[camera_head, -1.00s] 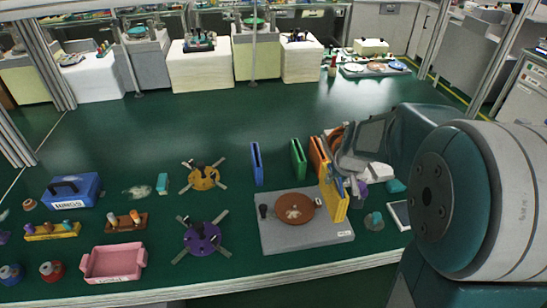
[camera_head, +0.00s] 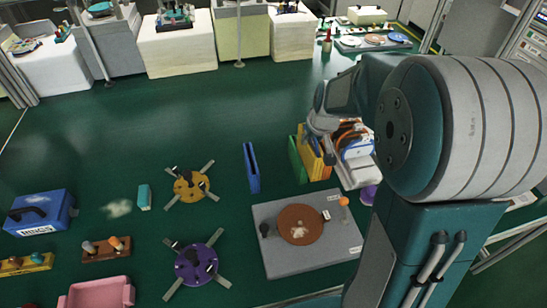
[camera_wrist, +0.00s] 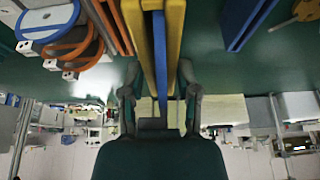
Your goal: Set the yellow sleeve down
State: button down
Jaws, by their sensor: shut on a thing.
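The yellow sleeve (camera_head: 311,155) is upright between the green sleeve (camera_head: 296,163) and the orange sleeve (camera_head: 327,160) in the head view. My gripper (camera_wrist: 158,88) is shut on it, with a finger on each side in the wrist view. There the yellow sleeve (camera_wrist: 134,22) shows two yellow walls with a blue strip between them. The gripper also shows above the sleeve in the head view (camera_head: 320,122). I cannot tell whether the sleeve's lower edge touches the green surface.
A blue sleeve (camera_head: 251,167) stands apart to the left. A grey plate (camera_head: 280,258) with a brown disc (camera_head: 299,225) lies in front. White-and-orange items (camera_head: 355,150) sit close on the right. Green surface is free between the blue and green sleeves.

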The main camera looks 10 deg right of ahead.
jog(key=w+a+f, duration=0.8)
jog(key=f, duration=0.4)
jog(key=shift+c, duration=1.7)
grip_release()
